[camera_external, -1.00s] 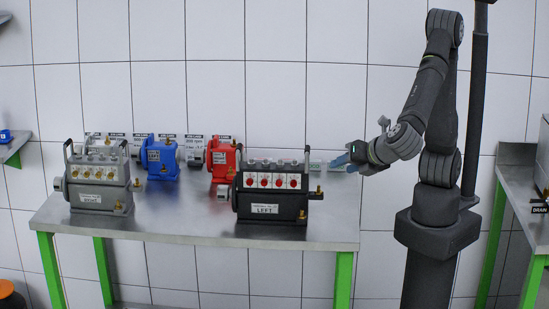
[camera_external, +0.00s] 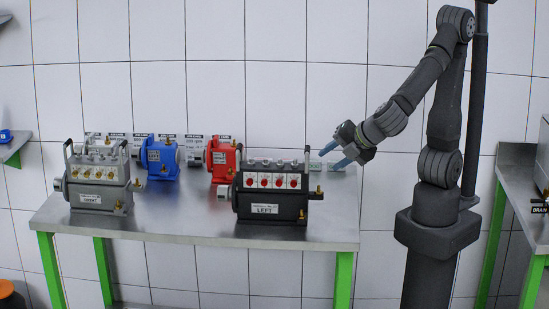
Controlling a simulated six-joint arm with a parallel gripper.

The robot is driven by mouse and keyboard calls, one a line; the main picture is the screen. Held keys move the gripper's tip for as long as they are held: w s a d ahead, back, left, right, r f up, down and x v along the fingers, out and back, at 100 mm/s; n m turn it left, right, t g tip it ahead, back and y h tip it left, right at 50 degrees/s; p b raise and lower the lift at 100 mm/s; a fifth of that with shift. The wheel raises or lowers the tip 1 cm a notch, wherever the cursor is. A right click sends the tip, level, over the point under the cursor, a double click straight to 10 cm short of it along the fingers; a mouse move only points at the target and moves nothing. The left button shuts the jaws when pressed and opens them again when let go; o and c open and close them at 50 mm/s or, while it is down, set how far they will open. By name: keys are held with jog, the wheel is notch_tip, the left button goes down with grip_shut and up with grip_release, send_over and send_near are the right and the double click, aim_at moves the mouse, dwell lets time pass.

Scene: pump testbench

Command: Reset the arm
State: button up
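My gripper (camera_external: 334,156) is in the air near the right end of the table, to the right of the black pump unit. Its two blue fingers point left and are spread apart, with nothing seen between them. The black unit labelled LEFT (camera_external: 264,209) stands at the front of the table. The grey unit labelled RIGHT (camera_external: 97,198) stands at the left end. A blue pump (camera_external: 160,158) and a red pump (camera_external: 222,160) stand behind them.
The metal table (camera_external: 190,222) on green legs has bare room at its front and right end. A tiled wall is behind it. A row of small labels (camera_external: 195,142) runs along the back. A second bench (camera_external: 518,190) stands at the right edge.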

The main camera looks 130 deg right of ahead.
aim_at(295, 181)
jog(key=x, duration=1.3)
jog(key=shift+d+f, duration=0.15)
jog(key=shift+w+d, duration=0.1)
jog(key=shift+g, duration=0.3)
jog(key=shift+w+d+r+n+g+y, duration=0.1)
jog(key=shift+r+n+g+y, duration=0.1)
jog(key=shift+g+y, duration=0.5)
jog(key=shift+w+d+r+n+g+y, duration=0.2)
jog(key=shift+g+y, duration=0.2)
jog(key=shift+y, duration=0.5)
jog(key=shift+o, duration=0.2)
